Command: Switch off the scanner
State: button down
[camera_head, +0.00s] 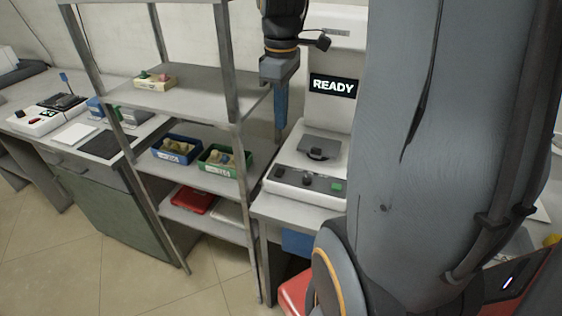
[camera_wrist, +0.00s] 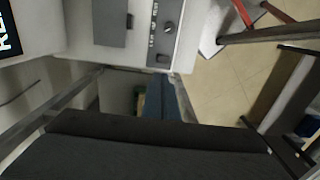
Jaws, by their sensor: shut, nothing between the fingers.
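The scanner (camera_head: 300,158) is a white machine with a lit READY screen (camera_head: 333,86), a dark grey pad on its top and a front strip of controls. The strip holds a dark rectangular switch (camera_head: 281,171), a round knob (camera_head: 307,177) and a green button (camera_head: 337,185). In the wrist view the dark switch (camera_wrist: 162,58) and knob (camera_wrist: 168,28) show near the top; the green button is not seen there. My gripper (camera_head: 280,122) is shut and empty, its blue fingers pointing down at the scanner's left side, apart from the controls.
A grey metal rack (camera_head: 190,92) stands just left of the scanner, its post near my gripper. It holds a blue bin (camera_head: 177,155), a green bin (camera_head: 222,166) and a red item (camera_head: 193,200). My arm covers the scanner's right side. Open floor lies at front left.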

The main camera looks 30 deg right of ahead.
aim_at(281, 170)
notch_tip(281, 170, down, 14)
jog(key=shift+f+p, duration=0.1)
jog(key=shift+p, duration=0.95)
